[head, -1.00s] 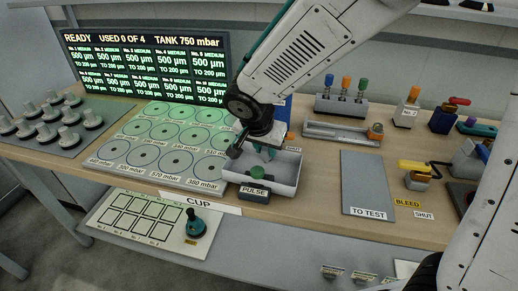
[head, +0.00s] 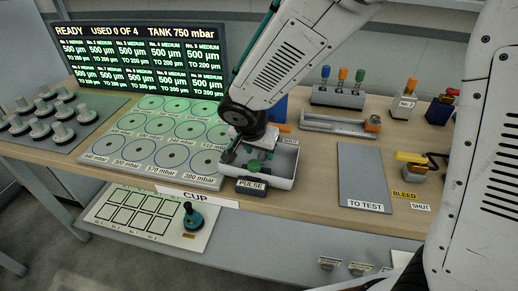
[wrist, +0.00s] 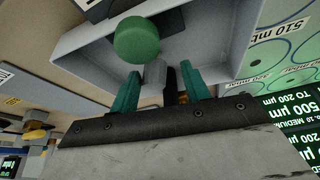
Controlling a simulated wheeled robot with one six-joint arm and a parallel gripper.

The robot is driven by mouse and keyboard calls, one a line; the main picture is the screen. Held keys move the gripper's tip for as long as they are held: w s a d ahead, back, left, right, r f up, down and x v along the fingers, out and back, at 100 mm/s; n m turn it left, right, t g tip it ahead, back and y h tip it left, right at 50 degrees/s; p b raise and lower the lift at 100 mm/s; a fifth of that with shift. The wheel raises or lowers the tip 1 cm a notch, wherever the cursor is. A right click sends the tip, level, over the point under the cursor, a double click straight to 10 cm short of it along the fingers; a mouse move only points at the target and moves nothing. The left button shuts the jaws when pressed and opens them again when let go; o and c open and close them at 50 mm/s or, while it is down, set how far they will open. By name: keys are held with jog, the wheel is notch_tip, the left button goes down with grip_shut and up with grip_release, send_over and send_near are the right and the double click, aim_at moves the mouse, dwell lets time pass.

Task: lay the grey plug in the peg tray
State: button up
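My gripper (head: 249,156) is over the white open tray (head: 284,174), low and close to it. In the wrist view its two teal fingers (wrist: 160,88) stand apart. A small grey block (wrist: 154,71) shows between them with gaps on either side; I cannot tell if it is the grey plug. I see no thing clearly marked as the grey plug. A long grey tray (head: 322,126) lies behind and to the right; I cannot tell which tray is the peg tray.
A rack (head: 338,98) of coloured pegs stands at the back. The TO TEST plate (head: 362,175) is bare. Disc panels (head: 160,150) lie left.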

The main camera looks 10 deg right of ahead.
jog(key=v, duration=1.2)
jog(key=s+d+r+n+g, duration=0.1)
jog(key=s+d+r, duration=0.2)
jog(key=s+d, duration=0.3)
jog(key=s+d+r+n+g, duration=0.1)
jog(key=s+d+r, duration=0.15)
jog(key=d, duration=0.65)
jog(key=s+d+n+y, duration=0.2)
jog(key=s+d+n, duration=0.2)
jog(key=s, duration=0.8)
jog(key=shift+s+d+n, duration=0.3)
jog(key=shift+s+d, duration=0.05)
jog(key=shift+d, duration=0.1)
